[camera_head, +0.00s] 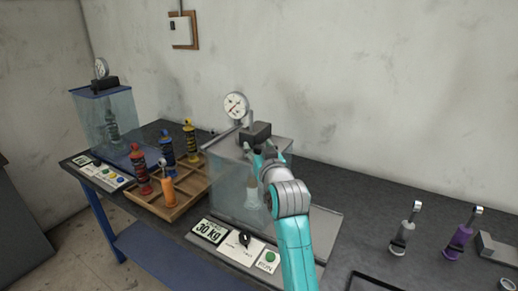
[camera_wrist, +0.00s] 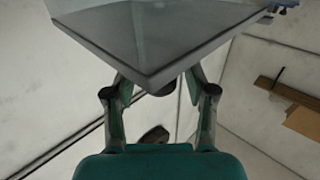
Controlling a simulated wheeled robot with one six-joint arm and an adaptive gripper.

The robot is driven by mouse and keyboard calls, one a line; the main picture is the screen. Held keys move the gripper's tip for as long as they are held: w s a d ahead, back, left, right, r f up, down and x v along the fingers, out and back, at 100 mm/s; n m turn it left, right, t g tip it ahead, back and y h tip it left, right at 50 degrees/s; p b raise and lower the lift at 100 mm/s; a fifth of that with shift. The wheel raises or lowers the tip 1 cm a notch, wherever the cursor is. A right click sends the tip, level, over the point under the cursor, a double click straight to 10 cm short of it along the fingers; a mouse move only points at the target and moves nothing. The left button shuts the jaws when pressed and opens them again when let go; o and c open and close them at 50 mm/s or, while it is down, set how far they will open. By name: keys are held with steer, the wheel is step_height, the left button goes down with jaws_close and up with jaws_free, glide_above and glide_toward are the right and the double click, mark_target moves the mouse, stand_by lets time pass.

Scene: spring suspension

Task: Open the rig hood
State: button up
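The rig with a grey frame and a clear hood (camera_head: 226,187) stands in the middle of the bench in the head view. Its hood appears down over the rig. My gripper (camera_head: 258,152) is at the upper right part of this hood, just below the dark block. In the wrist view my gripper (camera_wrist: 160,82) has its two fingers apart, one on each side of a grey-edged clear panel corner (camera_wrist: 147,78).
A dial gauge (camera_head: 236,105) stands above the rig. A wooden tray (camera_head: 183,207) with several coloured shock absorbers is to its left. A second, blue-framed rig (camera_head: 98,118) is at far left. A grey damper (camera_head: 403,238) and a purple damper (camera_head: 458,240) stand at right.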

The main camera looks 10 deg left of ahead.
jaws_close()
steer(key=s+d, duration=0.3)
steer(key=d, duration=0.6)
steer(key=s+d, duration=0.3)
steer(key=d, duration=0.6)
steer(key=shift+s+d, duration=0.2)
steer(key=shift+s, duration=0.15)
steer(key=shift+o, duration=1)
jaws_free()
steer(key=v, duration=1.2)
